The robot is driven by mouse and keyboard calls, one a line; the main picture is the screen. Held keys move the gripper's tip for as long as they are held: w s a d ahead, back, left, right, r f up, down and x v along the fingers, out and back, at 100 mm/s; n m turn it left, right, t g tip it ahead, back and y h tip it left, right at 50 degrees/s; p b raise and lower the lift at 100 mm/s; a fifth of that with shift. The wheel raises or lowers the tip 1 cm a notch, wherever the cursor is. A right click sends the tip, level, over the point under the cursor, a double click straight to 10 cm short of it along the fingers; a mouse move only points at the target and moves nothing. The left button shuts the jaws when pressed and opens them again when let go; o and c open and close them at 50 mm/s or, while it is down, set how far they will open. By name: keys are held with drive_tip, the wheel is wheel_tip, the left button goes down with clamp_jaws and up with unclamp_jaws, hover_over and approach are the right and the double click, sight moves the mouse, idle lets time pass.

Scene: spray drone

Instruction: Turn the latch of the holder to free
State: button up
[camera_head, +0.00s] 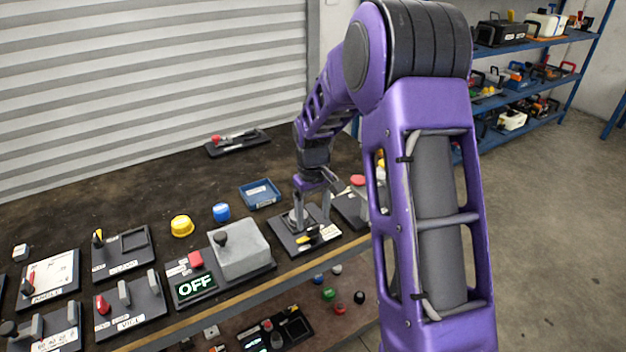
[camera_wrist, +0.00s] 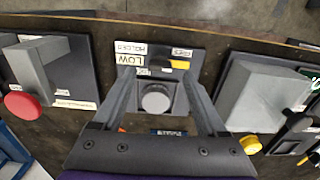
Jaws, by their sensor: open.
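The holder (camera_head: 318,240) is a dark plate on the bench; it also shows in the wrist view (camera_wrist: 195,55). A round grey piece (camera_wrist: 155,98) sits in its grey square seat. The latch (camera_head: 304,240) is a small lever with a yellow end, on the holder's front part. In the wrist view the latch (camera_wrist: 178,64) lies roughly sideways, near small labels too small to read surely. My gripper (camera_head: 311,203) is open above the holder. In the wrist view its fingers (camera_wrist: 155,75) are on either side of the round piece, with the latch just past the right fingertip. Contact cannot be told.
A grey box with an OFF display (camera_head: 195,288) stands left of the holder. A plate with a red knob (camera_head: 357,181) is close on the right. A blue tray (camera_head: 260,193), a blue cap (camera_head: 221,212) and a yellow cap (camera_head: 182,226) lie behind. The bench's front edge (camera_head: 260,300) is near.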

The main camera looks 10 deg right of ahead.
sight(313, 228)
wheel_tip(313, 228, up, 14)
drive_tip(key=p, duration=0.1)
drive_tip(key=shift+p, duration=0.3)
drive_tip(key=shift+r, duration=0.1)
